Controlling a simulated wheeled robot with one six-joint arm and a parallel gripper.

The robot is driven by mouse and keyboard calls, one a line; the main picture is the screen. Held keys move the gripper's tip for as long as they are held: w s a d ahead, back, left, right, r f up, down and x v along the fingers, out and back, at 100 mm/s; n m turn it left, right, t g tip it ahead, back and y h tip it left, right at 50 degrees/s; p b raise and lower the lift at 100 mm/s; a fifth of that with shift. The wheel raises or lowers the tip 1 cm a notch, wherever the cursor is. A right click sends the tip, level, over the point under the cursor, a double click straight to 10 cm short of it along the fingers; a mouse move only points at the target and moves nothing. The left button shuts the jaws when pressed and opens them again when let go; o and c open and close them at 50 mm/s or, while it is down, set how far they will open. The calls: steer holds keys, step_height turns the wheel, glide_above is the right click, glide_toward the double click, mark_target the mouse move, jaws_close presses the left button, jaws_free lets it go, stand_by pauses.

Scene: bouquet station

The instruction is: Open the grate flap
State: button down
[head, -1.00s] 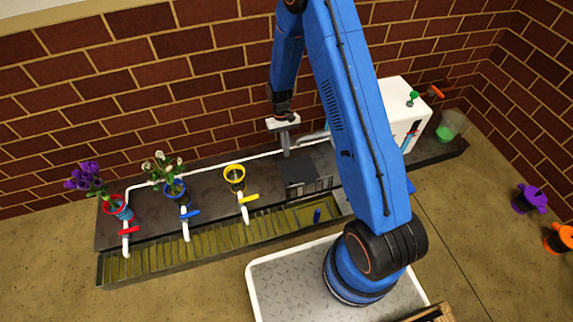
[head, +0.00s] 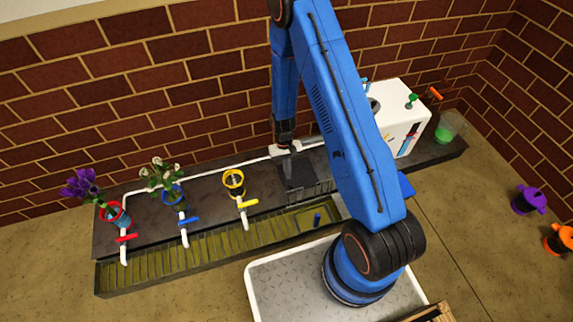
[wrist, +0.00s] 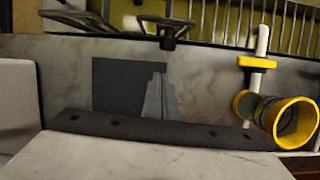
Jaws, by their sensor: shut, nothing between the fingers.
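My gripper (head: 287,177) is shut and empty, pointing down over the dark plate, behind the flap. In the wrist view my gripper (wrist: 158,76) has its fingers together in front of the dark plate (wrist: 115,80). Dark bracket-like parts show at the top of that view, apart from the fingers; whether they belong to the flap is unclear.
A small blue cylinder (head: 317,219) stands in the open trough section. A yellow vase (head: 234,182) and yellow tap (head: 247,204) are left of my gripper. Flowers stand in red and blue vases further left. A white machine (head: 399,118) stands right, partly behind my arm.

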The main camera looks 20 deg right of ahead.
steer(key=shift+s+a+r, duration=0.1)
steer(key=shift+s+r, duration=0.05)
steer(key=shift+s, duration=0.65)
steer(key=shift+s+r, duration=0.1)
steer(key=shift+s, duration=0.65)
steer(key=shift+s+r, duration=0.35)
steer(key=shift+s, duration=0.45)
steer(key=shift+s+r, duration=0.3)
steer(key=shift+s, duration=0.45)
steer(key=shift+w, duration=0.1)
steer(key=w+v, duration=0.1)
steer(key=v, duration=1)
steer(key=shift+w+r, duration=0.15)
steer(key=shift+r, duration=0.05)
